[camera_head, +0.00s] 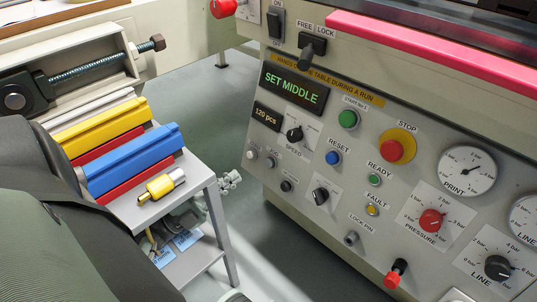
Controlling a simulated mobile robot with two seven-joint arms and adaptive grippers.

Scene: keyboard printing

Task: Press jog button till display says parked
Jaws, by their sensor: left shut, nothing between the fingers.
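The display (293,88) on the grey machine panel reads "SET MIDDLE" in green letters. A smaller display (267,116) below it reads "120 pcs". Two small pale buttons (261,157) sit below that one; their labels are too small to read, so I cannot tell which is the jog button. My left gripper and arm (75,235) fill the lower left as a large dark shape, close to the camera and well apart from the panel. The gripper is shut and empty, its fingertips hard to make out. My right gripper is not in view.
The panel also carries a blue reset button (333,157), a green start button (348,119), a red stop button (390,151) and dials. A cart (208,200) with coloured bars stands at the left. Open floor (260,225) lies between cart and machine.

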